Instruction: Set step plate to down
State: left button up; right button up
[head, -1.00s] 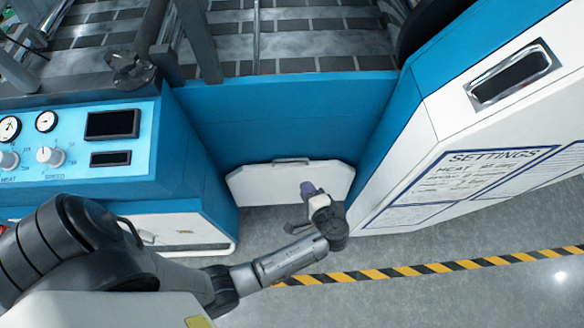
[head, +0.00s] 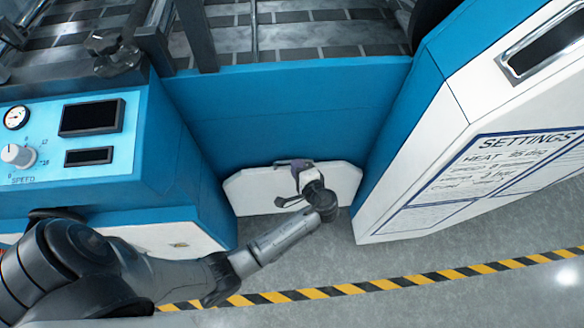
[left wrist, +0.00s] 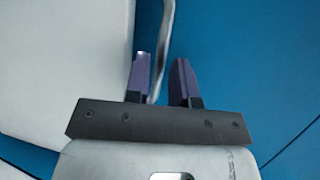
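The step plate (head: 250,190) is a white panel with cut upper corners. It stands upright against the low blue front of the machine in the head view. A thin metal handle (left wrist: 167,35) is at its top edge. My left gripper (head: 301,164) is at this handle, its wrist in front of the plate. In the left wrist view the two purple fingers (left wrist: 161,72) are apart, with the handle bar running between them, closer to the left finger. The white plate also fills the left of that view (left wrist: 60,60). My right gripper is not in view.
The control box (head: 95,170) with dials and displays stands left of the plate. A white and blue cabinet with a settings sheet (head: 500,175) stands at the right. Grey floor (head: 310,255) with a yellow-black stripe (head: 350,287) lies clear before the plate.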

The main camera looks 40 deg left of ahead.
pick_arm(q)
jog(key=shift+b+x, duration=0.3)
jog(key=shift+x, duration=0.55)
grip_shut()
